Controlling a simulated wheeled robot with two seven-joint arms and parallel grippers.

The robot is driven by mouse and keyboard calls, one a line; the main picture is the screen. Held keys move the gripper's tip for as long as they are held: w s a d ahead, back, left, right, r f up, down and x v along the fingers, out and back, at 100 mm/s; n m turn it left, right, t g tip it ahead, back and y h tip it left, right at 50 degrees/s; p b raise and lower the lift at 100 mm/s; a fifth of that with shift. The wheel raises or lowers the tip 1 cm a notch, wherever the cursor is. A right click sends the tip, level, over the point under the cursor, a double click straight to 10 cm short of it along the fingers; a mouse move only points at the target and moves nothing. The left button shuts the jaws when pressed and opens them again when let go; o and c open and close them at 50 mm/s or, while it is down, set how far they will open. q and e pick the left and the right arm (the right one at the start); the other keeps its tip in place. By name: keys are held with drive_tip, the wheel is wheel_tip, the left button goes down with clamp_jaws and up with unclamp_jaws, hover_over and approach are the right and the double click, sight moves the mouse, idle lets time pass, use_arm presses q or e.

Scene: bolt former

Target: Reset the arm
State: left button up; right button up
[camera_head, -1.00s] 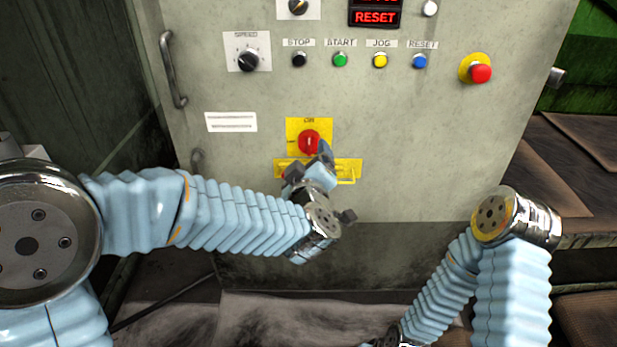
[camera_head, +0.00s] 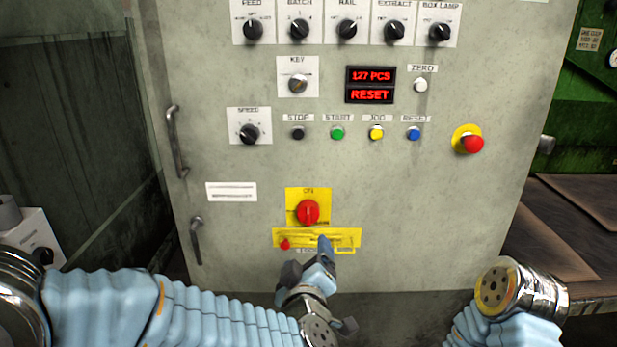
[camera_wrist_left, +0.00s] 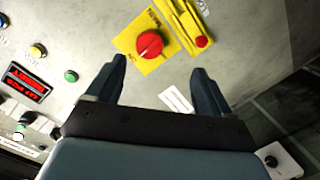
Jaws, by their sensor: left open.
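My left gripper (camera_head: 308,262) is in front of the lower part of a grey control cabinet, just below the yellow plate with the red rotary switch (camera_head: 308,212). In the left wrist view my left gripper (camera_wrist_left: 158,85) has its two dark fingers wide apart with nothing between them. The red switch (camera_wrist_left: 149,44) shows beyond the fingertips there. My right arm comes in at the lower right of the head view, but its gripper is out of the picture.
The cabinet carries a red display (camera_head: 370,85) reading 127 PCS and RESET, a blue reset button (camera_head: 413,134), a red emergency button (camera_head: 472,143) and several knobs. Handles (camera_head: 176,142) sit at its left edge. A yellow lockout bar (camera_head: 345,238) lies under the switch.

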use_arm(q)
drive_tip(key=a+f+m+g+h+p, duration=0.1)
drive_tip(key=a+f+m+g, duration=0.2)
drive_tip(key=f, duration=1)
drive_tip(key=a+f+m+g+h+p, duration=0.15)
drive_tip(key=a+f+g, duration=0.3)
drive_tip(key=f, duration=0.85)
drive_tip(key=s+a+f+m+g+h, duration=0.1)
drive_tip(key=s+a+f+m+g, duration=0.1)
drive_tip(key=s+f+g, duration=0.6)
drive_tip(key=s+a+f, duration=0.1)
drive_tip(key=s+f, duration=0.6)
drive_tip(key=s, duration=0.3)
drive_tip(key=shift+s+a, duration=0.15)
drive_tip(key=shift+a, duration=0.25)
drive_tip(key=shift+h, duration=0.25)
